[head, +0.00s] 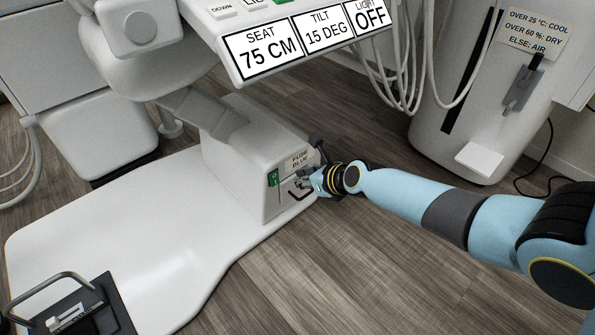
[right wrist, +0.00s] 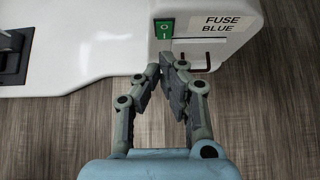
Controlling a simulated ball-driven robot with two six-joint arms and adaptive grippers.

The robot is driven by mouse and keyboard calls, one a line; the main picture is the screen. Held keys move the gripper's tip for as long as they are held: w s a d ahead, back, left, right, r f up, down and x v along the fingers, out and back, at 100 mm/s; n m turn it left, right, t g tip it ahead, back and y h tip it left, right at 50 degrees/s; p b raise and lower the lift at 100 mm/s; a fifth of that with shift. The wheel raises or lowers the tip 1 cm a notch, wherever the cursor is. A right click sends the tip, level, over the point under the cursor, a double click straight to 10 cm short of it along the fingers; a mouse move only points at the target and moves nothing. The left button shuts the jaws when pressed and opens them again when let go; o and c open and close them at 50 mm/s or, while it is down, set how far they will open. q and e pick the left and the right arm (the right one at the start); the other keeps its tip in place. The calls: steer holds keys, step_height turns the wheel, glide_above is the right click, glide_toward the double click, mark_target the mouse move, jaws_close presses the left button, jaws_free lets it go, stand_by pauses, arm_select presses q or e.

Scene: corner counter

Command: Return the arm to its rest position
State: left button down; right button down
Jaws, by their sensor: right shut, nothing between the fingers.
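My right arm reaches in from the right in the head view. Its gripper (head: 306,184) is low, at the end face of the white base box (head: 238,150), near the fuse panel. In the right wrist view the gripper (right wrist: 166,66) has its fingertips together with nothing between them. The fingertips are just below a green switch (right wrist: 164,28) marked O and I, beside a dark handle outline under the FUSE BLUE label (right wrist: 222,24). I cannot tell whether the fingers touch the panel. My left gripper is not in view.
A panel reading SEAT 75 CM, TILT 15 DEG, LIGHT OFF (head: 303,42) overhangs the box. Hanging hoses (head: 402,75) and a white cabinet (head: 475,130) stand behind my arm. A foot pedal (head: 72,312) is at lower left. Wooden floor (head: 330,270) is clear in front.

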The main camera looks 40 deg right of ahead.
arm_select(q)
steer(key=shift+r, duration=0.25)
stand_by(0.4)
